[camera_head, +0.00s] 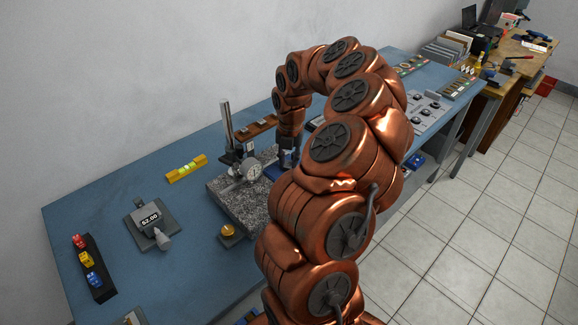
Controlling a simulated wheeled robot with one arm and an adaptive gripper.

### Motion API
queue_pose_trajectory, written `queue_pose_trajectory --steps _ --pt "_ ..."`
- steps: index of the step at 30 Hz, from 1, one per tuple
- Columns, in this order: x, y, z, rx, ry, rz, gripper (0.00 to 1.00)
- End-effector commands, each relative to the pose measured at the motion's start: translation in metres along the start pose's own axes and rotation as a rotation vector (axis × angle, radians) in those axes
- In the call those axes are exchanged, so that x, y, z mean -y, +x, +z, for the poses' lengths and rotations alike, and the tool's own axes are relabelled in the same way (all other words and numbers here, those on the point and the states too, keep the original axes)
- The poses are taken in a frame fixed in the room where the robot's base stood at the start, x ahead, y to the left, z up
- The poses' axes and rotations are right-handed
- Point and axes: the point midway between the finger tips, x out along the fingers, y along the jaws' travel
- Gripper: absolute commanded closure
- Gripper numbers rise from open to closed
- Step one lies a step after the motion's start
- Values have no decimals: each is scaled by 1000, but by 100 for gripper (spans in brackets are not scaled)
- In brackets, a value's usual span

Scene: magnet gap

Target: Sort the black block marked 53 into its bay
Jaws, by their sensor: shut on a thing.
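My gripper (288,158) is a small dark shape at the end of my copper-coloured arm. It points down beside the dial gauge stand, over the far right part of the granite plate. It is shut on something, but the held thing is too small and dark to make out. A blue piece (276,173) shows just below and left of it, partly hidden by my arm. I cannot pick out the black block or read a 53 anywhere. I cannot tell which place is its bay.
A dial gauge (254,171) on an upright post stands on the speckled granite plate (238,204). My arm hides the bench's middle.

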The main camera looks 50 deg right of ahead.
Motion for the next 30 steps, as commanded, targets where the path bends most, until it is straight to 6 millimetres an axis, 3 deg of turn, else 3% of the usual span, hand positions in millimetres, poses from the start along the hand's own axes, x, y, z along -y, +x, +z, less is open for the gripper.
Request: queue_pose_trajectory --steps 30 --pt "-2 -51 0 1 0 1 100"
